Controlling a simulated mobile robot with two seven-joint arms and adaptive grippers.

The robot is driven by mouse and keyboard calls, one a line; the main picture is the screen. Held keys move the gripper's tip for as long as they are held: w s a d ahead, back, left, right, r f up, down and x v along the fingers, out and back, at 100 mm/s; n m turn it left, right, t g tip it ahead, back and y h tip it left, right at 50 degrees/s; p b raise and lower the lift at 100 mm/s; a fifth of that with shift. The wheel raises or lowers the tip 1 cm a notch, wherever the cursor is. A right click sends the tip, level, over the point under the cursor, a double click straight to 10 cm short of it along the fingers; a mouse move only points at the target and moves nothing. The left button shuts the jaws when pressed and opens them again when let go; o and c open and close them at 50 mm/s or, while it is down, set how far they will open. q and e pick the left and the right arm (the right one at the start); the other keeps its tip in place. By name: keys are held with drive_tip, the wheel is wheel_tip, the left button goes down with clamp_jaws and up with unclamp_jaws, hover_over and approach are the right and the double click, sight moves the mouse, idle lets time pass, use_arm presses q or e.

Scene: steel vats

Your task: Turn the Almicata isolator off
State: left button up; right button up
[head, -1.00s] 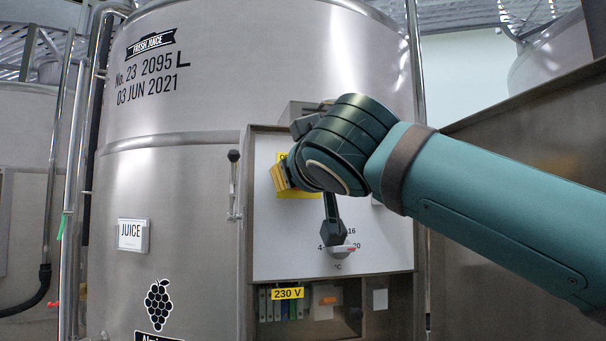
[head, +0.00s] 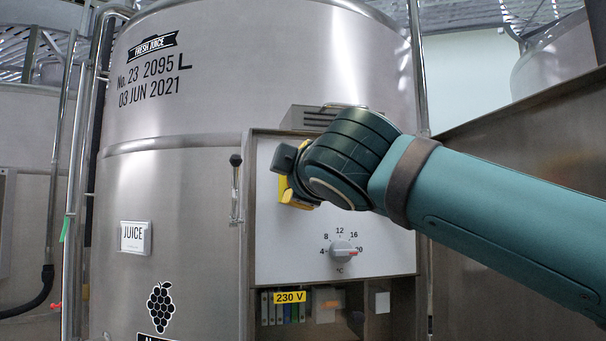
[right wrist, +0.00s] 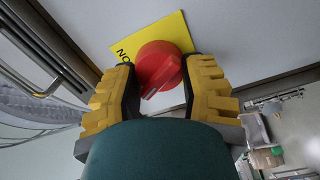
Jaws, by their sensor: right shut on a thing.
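The isolator is a red rotary knob (right wrist: 158,68) on a yellow plate (right wrist: 117,58) with partly covered lettering, seen in the right wrist view. My right gripper (right wrist: 158,85) has one yellow finger on each side of the knob and is shut on it. In the head view my right gripper (head: 293,190) is at the upper left of the white control panel (head: 310,255); my own wrist hides the knob there. The vat (head: 160,200) carries a grape sticker and a JUICE label. My left gripper is not in view.
Below is a temperature dial (head: 342,250) numbered around its rim. A lever (head: 235,185) hangs at the panel's left edge. An open 230 V compartment (head: 290,297) lies beneath the panel. A steel wall (head: 520,150) stands on the right.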

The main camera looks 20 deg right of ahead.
drive_tip(key=shift+n, duration=1.7)
drive_tip(key=o, duration=1.2)
drive_tip(key=shift+o, duration=0.2)
drive_tip(key=s, duration=1.2)
drive_tip(key=shift+a+f, duration=0.2)
drive_tip(key=shift+a, duration=0.05)
